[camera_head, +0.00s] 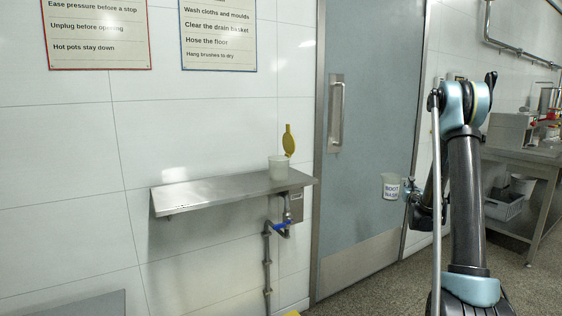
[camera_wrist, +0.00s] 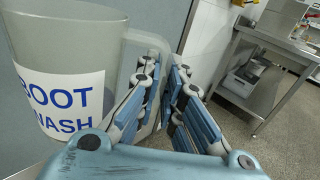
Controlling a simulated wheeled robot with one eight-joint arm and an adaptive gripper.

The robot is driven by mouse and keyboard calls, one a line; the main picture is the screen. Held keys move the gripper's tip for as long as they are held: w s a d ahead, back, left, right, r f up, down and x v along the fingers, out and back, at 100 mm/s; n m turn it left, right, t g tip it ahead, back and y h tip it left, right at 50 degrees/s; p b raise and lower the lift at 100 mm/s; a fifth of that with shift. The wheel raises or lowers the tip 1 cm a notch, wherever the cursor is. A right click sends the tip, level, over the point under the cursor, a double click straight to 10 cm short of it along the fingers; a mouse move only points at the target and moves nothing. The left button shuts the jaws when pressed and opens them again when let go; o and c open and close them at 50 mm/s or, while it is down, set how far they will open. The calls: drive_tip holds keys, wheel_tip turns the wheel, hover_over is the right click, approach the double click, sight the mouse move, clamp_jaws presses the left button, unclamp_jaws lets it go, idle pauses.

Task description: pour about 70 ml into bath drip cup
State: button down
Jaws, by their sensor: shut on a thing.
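A whitish jug (camera_head: 391,187) labelled "BOOT WASH" hangs upright in the air in front of the grey door. My gripper (camera_head: 409,191) is on its right side. In the wrist view the jug (camera_wrist: 62,45) fills the left, and my gripper (camera_wrist: 160,88) is shut on its handle. The liquid inside cannot be seen. A small translucent cup (camera_head: 279,169) with a raised yellow lid (camera_head: 288,140) stands at the right end of the steel wall shelf, left of my gripper and well apart from it. No label on this cup is readable.
The steel shelf (camera_head: 215,190) is otherwise bare. A pipe with a blue valve (camera_head: 280,229) runs below its right end. The grey door (camera_head: 365,120) with a handle stands behind the jug. A steel table (camera_head: 540,160) with equipment is at the right.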

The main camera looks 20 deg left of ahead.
drive_tip(key=a+r+n+y, duration=0.1)
drive_tip(key=a, duration=0.3)
drive_tip(key=a+r+n+y, duration=0.1)
drive_tip(key=a+y, duration=0.1)
drive_tip(key=a, duration=0.2)
drive_tip(key=a+r+n+y, duration=0.1)
drive_tip(key=a+r, duration=0.1)
drive_tip(key=a, duration=0.2)
drive_tip(key=shift+w+g+y, duration=0.25)
drive_tip(key=shift+g+y, duration=0.05)
drive_tip(key=s+a+r+n+g+y, duration=0.3)
drive_tip(key=s+a+r, duration=0.1)
drive_tip(key=a, duration=0.6)
drive_tip(key=s+a+r+n+g+y, duration=0.3)
drive_tip(key=s+a+r+y, duration=0.1)
drive_tip(key=a, duration=0.7)
drive_tip(key=s+a+r+n+g+y, duration=0.3)
drive_tip(key=s+a+r, duration=0.2)
drive_tip(key=a, duration=0.5)
drive_tip(key=shift+a+r+g+y, duration=0.15)
drive_tip(key=shift+r+g+y, duration=0.15)
drive_tip(key=shift+r+y, duration=0.1)
drive_tip(key=shift+s+r+n, duration=0.1)
drive_tip(key=shift+n, duration=0.2)
